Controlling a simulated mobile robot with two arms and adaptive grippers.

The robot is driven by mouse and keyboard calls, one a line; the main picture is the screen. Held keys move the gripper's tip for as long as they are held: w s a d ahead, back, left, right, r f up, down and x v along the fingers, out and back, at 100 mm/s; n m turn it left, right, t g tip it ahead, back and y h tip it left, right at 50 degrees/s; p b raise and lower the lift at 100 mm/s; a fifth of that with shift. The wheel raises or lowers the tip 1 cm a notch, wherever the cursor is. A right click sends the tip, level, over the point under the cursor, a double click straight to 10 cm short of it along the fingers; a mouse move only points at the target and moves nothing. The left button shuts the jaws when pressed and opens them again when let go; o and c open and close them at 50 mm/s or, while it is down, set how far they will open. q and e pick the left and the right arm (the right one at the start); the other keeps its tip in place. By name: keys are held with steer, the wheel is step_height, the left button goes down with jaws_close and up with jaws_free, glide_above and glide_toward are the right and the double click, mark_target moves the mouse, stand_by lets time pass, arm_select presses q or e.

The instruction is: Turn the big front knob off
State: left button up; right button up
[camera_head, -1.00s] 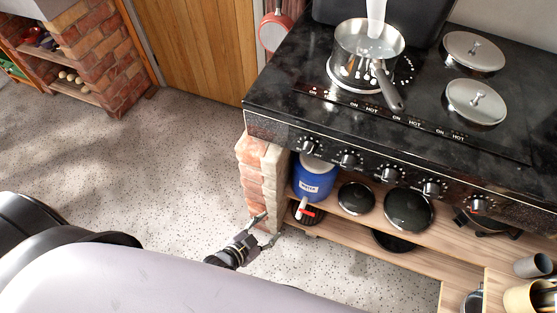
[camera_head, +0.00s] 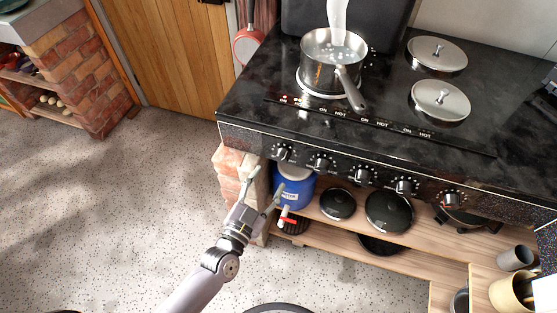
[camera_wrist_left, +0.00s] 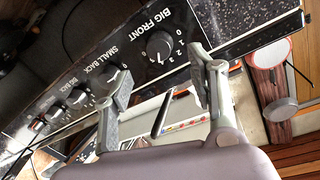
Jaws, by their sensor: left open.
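The big front knob (camera_head: 282,153) is the leftmost dial on the black stove front. In the left wrist view the knob (camera_wrist_left: 160,47) sits beside the label "BIG FRONT" with a ring of numbers; I cannot read its exact setting. My left gripper (camera_head: 262,188) is open and empty, below and a little left of the knob, in front of the brick plinth. In the left wrist view the open fingers (camera_wrist_left: 160,66) lie on either side below the knob, apart from it. My right gripper is not in view.
Several more knobs (camera_head: 362,175) run to the right along the stove (camera_head: 330,135). A saucepan (camera_head: 332,75) stands on top. A blue container (camera_head: 293,188) with a red tap stands on the shelf below. The brick plinth (camera_head: 229,165) is at the left; floor (camera_head: 130,210) is clear.

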mark_target(280, 160)
arm_select(q)
steer(key=x, duration=0.7)
steer(key=shift+w+d, duration=0.15)
steer(key=shift+w, duration=0.15)
steer(key=shift+c, duration=0.2)
steer(key=c, duration=1.1)
